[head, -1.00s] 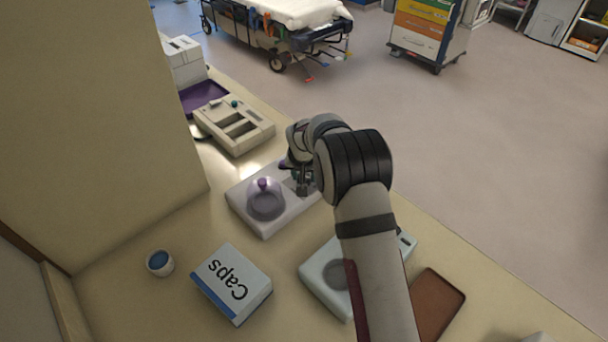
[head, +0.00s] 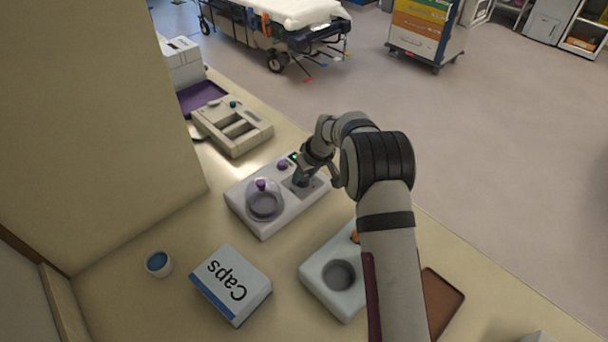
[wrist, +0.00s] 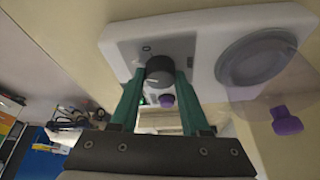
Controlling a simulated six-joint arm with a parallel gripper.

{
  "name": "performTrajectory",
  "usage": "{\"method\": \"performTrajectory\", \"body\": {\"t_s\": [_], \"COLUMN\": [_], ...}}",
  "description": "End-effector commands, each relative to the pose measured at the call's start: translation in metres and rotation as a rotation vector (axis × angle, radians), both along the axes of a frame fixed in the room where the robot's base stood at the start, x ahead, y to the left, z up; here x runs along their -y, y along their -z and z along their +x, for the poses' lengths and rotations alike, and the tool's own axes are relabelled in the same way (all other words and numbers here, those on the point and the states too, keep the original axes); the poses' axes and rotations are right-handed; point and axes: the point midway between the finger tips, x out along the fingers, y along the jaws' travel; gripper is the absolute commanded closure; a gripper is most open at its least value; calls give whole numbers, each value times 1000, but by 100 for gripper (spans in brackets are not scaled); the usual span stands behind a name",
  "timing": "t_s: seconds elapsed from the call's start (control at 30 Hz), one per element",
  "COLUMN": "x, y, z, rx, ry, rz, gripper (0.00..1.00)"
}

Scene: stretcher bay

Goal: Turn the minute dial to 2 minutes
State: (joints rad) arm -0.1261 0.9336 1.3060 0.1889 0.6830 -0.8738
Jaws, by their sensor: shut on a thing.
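A white device (head: 270,222) stands on the counter. A dark grey round dial (wrist: 158,66) sits on its panel in the wrist view. My gripper (wrist: 161,78) has its green fingers on either side of this dial and is shut on it. In the head view my gripper (head: 302,179) reaches down to the device's right part and hides the dial. A purple knob (head: 282,165) and a small lit green display (head: 294,156) show beside it. The dial's scale and pointer cannot be read.
A clear dome with a purple handle (head: 261,184) covers a round well beside the dial. A pale device (head: 318,284), a Caps box (head: 232,284), a blue-topped cup (head: 159,263) and a brown tray (head: 443,300) stand nearer. A beige slotted unit (head: 232,125) stands behind.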

Motion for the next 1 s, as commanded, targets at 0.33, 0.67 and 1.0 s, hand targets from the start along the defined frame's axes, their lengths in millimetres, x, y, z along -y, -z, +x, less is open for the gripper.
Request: {"method": "performTrajectory", "body": {"t_s": [0.33, 0.67, 1.0], "x": [0, 0, 0], "y": [0, 0, 0], "z": [0, 0, 0], "rx": [-2, -3, -1], "ry": [-30, -29, -29], "rz": [1, -1, -1], "gripper": [100, 36, 24]}}
